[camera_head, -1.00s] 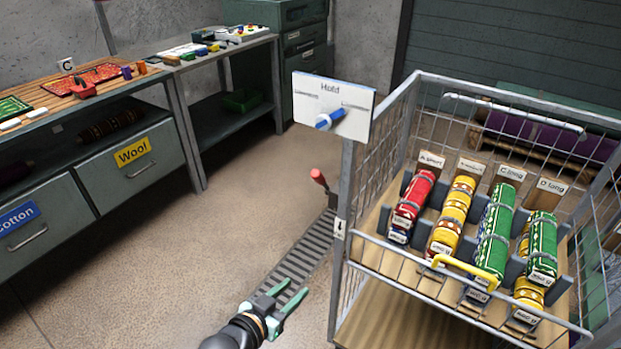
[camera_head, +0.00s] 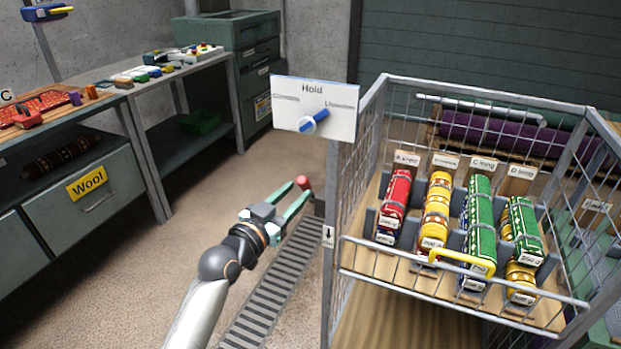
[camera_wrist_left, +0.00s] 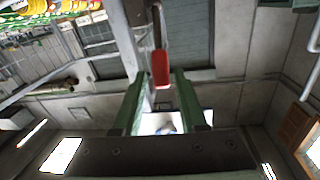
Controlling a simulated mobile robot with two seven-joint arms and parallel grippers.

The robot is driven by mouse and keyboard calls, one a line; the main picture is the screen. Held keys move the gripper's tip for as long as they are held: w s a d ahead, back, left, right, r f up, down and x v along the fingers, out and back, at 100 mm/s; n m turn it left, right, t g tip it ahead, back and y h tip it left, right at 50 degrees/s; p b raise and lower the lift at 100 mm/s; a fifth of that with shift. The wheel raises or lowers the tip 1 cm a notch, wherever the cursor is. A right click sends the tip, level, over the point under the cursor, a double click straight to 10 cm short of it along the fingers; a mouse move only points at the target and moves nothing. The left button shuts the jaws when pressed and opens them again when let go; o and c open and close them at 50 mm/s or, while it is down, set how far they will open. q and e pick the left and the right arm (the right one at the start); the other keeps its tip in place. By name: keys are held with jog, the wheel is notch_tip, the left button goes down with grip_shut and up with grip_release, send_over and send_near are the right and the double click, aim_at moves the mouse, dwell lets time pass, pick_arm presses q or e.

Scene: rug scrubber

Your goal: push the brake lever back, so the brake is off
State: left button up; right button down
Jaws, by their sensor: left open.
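The brake lever has a red grip (camera_head: 304,183) and stands beside the left post of the wire cart, low over the floor. My left gripper (camera_head: 296,190) is open, with its green fingers reaching to the red grip. In the left wrist view the red grip (camera_wrist_left: 161,69) shows just past and between the two fingertips (camera_wrist_left: 157,78). I cannot tell whether a finger touches it. The lever's lower part is hidden behind the fingers in the head view. My right gripper is not in view.
The wire cart (camera_head: 455,262) holds several banded rolls in a rack. A white "Hold" sign with a blue knob (camera_head: 314,121) is at its left post. A floor grate (camera_head: 272,290) runs beside the cart. Benches stand at the left; open floor lies between.

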pick_arm(q)
jog(key=x, duration=0.7)
jog(key=shift+w+d+b, duration=0.1)
jog(key=shift+w+b, duration=0.05)
jog(key=shift+b, duration=0.2)
grip_shut()
jog(key=shift+f, duration=0.1)
dwell(1.0)
